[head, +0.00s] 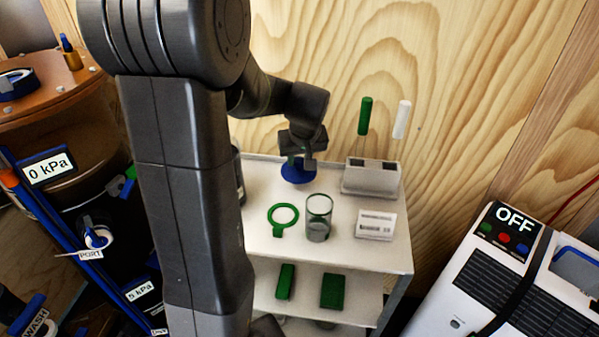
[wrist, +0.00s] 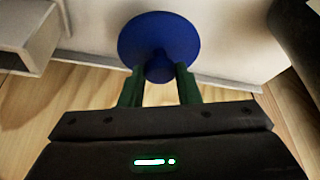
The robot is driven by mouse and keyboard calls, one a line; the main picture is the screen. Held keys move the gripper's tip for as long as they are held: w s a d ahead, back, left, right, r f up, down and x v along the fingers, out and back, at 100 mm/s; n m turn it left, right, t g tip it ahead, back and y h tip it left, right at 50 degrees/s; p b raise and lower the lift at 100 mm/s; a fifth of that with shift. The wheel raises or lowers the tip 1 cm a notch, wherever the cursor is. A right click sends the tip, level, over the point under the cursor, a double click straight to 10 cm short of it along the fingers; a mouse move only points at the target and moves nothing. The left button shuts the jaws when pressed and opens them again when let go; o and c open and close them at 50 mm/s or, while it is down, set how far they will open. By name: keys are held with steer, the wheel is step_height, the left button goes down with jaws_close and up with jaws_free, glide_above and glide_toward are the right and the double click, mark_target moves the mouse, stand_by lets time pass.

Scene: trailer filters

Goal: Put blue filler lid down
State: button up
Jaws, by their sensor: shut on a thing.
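The blue filler lid (head: 298,173) is a round blue disc at the back left of the white cart's top shelf (head: 345,253). My gripper (head: 299,153) is right above it. In the wrist view the lid (wrist: 160,38) shows its disc and a central knob, and the two green fingers of my gripper (wrist: 160,82) are shut on that knob. The lid is at or just above the shelf surface; I cannot tell whether it touches.
A green ring (head: 283,216), a glass beaker (head: 318,218) and a label card (head: 375,225) are on the shelf. A grey holder (head: 371,178) stands right of the lid. Green blocks (head: 332,291) lie on the lower shelf. A white machine marked OFF (head: 505,280) stands right.

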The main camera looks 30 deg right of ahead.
mark_target(300, 165)
steer(key=shift+f, duration=1.95)
steer(key=shift+f+b, duration=0.2)
steer(key=shift+b, duration=0.15)
steer(key=o, duration=1)
steer(key=shift+r, duration=0.1)
steer(key=p+v, duration=0.1)
steer(key=v, duration=1.1)
steer(key=shift+a+r, duration=0.1)
